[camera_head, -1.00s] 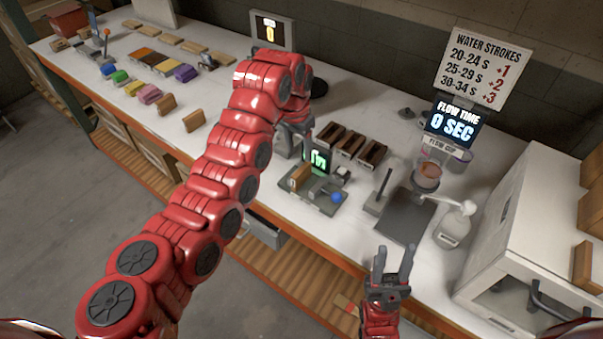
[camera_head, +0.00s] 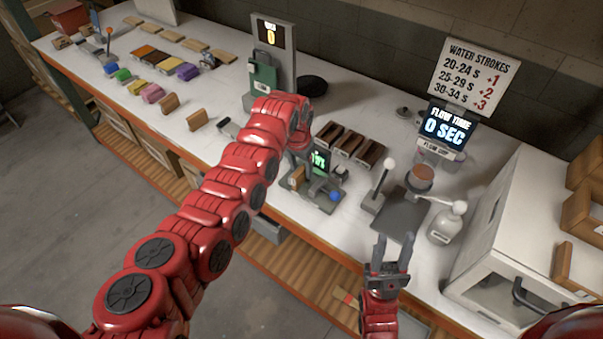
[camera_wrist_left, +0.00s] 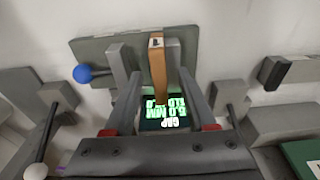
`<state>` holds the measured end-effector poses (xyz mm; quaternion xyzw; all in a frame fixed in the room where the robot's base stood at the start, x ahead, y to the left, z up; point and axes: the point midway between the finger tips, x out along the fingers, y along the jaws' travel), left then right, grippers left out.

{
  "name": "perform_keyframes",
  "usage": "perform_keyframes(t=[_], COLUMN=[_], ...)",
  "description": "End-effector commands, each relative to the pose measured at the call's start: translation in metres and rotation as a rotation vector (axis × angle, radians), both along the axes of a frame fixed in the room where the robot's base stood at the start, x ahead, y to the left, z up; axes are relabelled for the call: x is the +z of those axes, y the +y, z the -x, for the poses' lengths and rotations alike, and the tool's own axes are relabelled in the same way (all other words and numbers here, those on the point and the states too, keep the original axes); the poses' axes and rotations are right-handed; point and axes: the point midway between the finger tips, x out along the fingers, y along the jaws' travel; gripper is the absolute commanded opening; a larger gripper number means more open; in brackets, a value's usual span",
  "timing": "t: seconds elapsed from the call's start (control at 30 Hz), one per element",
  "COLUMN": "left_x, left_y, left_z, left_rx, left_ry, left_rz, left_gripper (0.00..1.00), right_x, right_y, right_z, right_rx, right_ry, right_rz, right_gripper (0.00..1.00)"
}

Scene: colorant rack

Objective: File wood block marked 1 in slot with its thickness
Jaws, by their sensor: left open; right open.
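An upright wood block (camera_head: 297,177) stands between the grey jaws of a small gauge (camera_head: 322,197) with a blue knob. In the left wrist view the block (camera_wrist_left: 157,66) shows a small dark mark on its top end; I cannot read it. The gauge's green display (camera_wrist_left: 168,110) reads a gap of about 5.0 mm. My left gripper (camera_wrist_left: 160,85) is open and empty, its fingers on either side of the line to the block, apart from it. Several brown slotted holders (camera_head: 350,144) stand behind the gauge. My right gripper (camera_head: 391,256) is open and empty at the front.
Two more wood blocks (camera_head: 198,120) stand on the table left of my arm. Coloured blocks (camera_head: 153,93) lie further left.

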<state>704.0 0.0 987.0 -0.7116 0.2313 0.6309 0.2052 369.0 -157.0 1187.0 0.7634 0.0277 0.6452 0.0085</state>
Motion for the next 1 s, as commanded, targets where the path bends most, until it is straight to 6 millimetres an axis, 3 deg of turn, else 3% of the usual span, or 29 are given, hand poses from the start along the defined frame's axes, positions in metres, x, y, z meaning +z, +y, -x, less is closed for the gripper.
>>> perform_keyframes(t=[0.07,0.3,0.4,0.83,1.0], left_x=[0.0,0.0,0.0,0.003,0.025], left_y=[0.0,0.0,0.0,0.0,0.0], left_z=[0.0,0.0,0.0,-0.001,-0.002], left_rx=[0.0,0.0,0.0,0.001,0.001], left_ry=[0.0,0.0,0.0,-0.002,-0.008], left_rz=[0.0,0.0,0.0,0.0,0.002], left_gripper=[0.56,0.13,0.0,0.0,0.0], right_x=[0.0,0.0,0.0,-0.003,-0.018], right_y=[0.0,0.0,0.0,0.0,0.0], right_z=[0.0,0.0,0.0,0.0,0.0], right_rx=[0.0,0.0,0.0,0.0,0.0], right_ry=[0.0,0.0,0.0,0.0,0.0], right_rz=[0.0,0.0,0.0,0.0,0.0], right_gripper=[0.43,0.43,0.43,0.43,0.43])
